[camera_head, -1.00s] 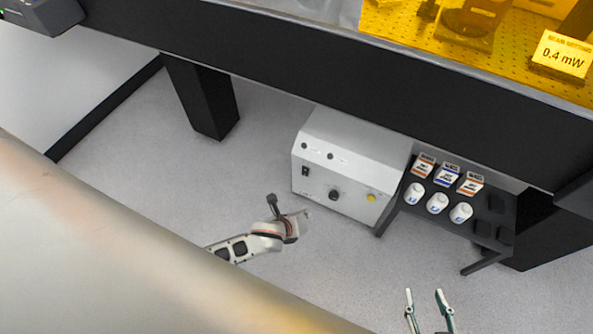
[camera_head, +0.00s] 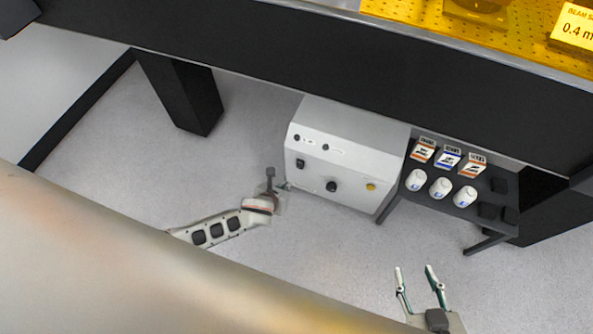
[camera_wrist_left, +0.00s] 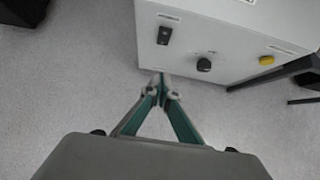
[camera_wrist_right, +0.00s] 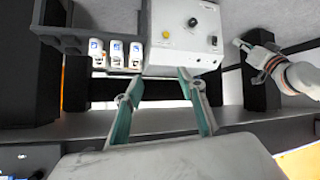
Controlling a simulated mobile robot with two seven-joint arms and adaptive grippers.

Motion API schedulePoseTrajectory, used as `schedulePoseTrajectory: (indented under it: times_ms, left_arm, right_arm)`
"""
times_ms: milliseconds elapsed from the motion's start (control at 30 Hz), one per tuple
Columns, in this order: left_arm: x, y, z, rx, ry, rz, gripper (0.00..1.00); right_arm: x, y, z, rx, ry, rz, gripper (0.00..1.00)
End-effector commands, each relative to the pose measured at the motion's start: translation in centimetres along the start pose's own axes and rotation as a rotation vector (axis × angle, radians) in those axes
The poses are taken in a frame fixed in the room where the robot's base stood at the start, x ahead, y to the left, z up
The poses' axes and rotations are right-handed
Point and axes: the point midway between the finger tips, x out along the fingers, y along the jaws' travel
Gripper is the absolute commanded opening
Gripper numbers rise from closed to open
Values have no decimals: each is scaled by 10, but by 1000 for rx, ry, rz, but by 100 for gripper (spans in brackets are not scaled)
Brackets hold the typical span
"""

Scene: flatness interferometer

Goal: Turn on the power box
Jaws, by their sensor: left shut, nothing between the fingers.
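The power box (camera_head: 345,150) is a white-grey cabinet on the floor under the table. Its front has a black rocker switch (camera_head: 300,164), a black knob (camera_head: 331,186) and a yellow button (camera_head: 370,187). In the left wrist view the rocker switch (camera_wrist_left: 164,35) is up and ahead of my left gripper (camera_wrist_left: 160,76), whose fingertips meet with nothing between them. In the head view my left gripper (camera_head: 284,187) is at the box's lower left, below the switch; whether it touches the box I cannot tell. My right gripper (camera_head: 414,268) is open and empty, to the lower right of the box.
A dark rack (camera_head: 465,215) with several white bottles and small boxes stands right of the power box. The table's black front edge (camera_head: 250,50) runs above, with a dark leg (camera_head: 182,90) at left. Grey floor (camera_head: 110,150) lies open at left.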

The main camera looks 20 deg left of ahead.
Motion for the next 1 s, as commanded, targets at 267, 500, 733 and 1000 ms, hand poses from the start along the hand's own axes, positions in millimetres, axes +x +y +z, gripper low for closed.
schedulePoseTrajectory:
  times_ms: [267,500,733,1000]
  left_arm:
    - [24,-1,-10,-2,11,0,0]
    - [72,-1,-18,-5,19,-1,0]
    - [111,-1,-6,-3,12,-1,0]
    - [129,-1,20,-3,4,-1,0]
  right_arm:
    - [2,-10,25,12,-39,-17,40]
    - [10,-23,-4,58,34,-42,40]
    - [13,-36,-27,122,93,-64,40]
    - [14,-40,-40,151,125,-71,40]
